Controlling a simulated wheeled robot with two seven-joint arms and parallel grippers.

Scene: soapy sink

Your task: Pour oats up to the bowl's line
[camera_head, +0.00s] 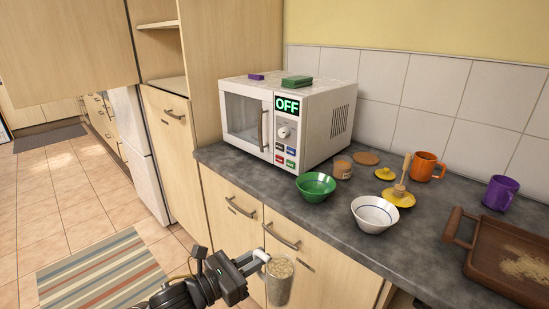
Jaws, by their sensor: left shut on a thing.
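The white bowl (374,214) with a dark line around its inside stands near the front edge of the counter. It looks empty. My left gripper (260,258) is shut on a clear container of oats (279,283). It holds the container upright in front of the lower cabinets, left of and below the white bowl and apart from it. My right gripper is not in view.
A green bowl (315,186) stands left of the white bowl. A wooden dipper on a yellow lid (399,197) is just behind it. A microwave (289,120), an orange mug (426,166), a purple mug (500,193) and a brown tray (508,255) share the counter (440,215).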

